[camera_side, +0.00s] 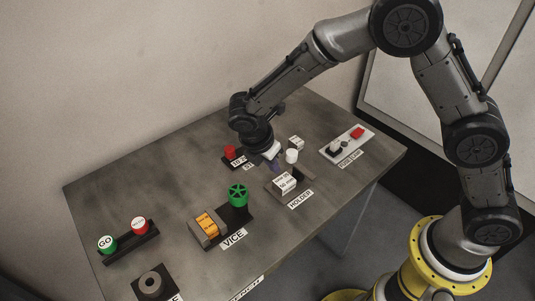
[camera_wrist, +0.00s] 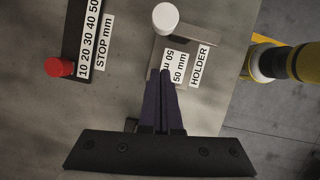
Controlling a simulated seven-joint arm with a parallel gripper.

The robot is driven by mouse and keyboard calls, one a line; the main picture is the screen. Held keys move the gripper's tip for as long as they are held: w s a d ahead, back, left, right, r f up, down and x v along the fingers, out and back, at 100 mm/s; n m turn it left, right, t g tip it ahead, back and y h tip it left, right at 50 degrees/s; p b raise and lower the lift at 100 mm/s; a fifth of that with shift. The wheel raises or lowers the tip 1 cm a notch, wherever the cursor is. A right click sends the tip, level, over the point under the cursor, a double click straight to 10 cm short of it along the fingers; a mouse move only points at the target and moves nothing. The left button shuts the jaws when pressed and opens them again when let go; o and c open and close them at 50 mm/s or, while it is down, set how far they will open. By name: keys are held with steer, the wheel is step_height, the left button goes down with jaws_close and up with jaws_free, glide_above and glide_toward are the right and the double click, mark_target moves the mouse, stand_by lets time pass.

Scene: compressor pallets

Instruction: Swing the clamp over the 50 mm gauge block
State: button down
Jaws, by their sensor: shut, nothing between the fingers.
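The 50 mm gauge block (camera_side: 284,182) is white with printed labels and sits in the holder (camera_side: 303,176). In the wrist view the block (camera_wrist: 175,65) is partly hidden by my fingers. A white round knob (camera_side: 291,156), which appears to belong to the clamp, stands behind the block; it also shows in the wrist view (camera_wrist: 165,17). A grey-brown bar (camera_wrist: 196,33) runs from near the knob along one side of the block; its labelled face is uncovered. My gripper (camera_side: 275,167) is shut and empty beside the block. Its dark purple fingers (camera_wrist: 163,75) point toward it; contact cannot be told.
A red knob (camera_wrist: 58,67) stands on the stop scale (camera_wrist: 82,45). The vice has an orange block (camera_side: 206,224) and a green wheel (camera_side: 237,194). A switch plate (camera_side: 347,144) lies to the right. Green (camera_side: 106,243) and red (camera_side: 139,225) buttons are at the left.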

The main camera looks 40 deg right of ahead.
mark_target(291, 154)
steer(key=shift+w+d+r, duration=0.1)
steer(key=shift+w+d, duration=0.1)
steer(key=shift+d, duration=0.75)
steer(key=shift+w+d+r, duration=0.1)
steer(key=shift+w+d, duration=0.05)
steer(key=shift+d, duration=0.8)
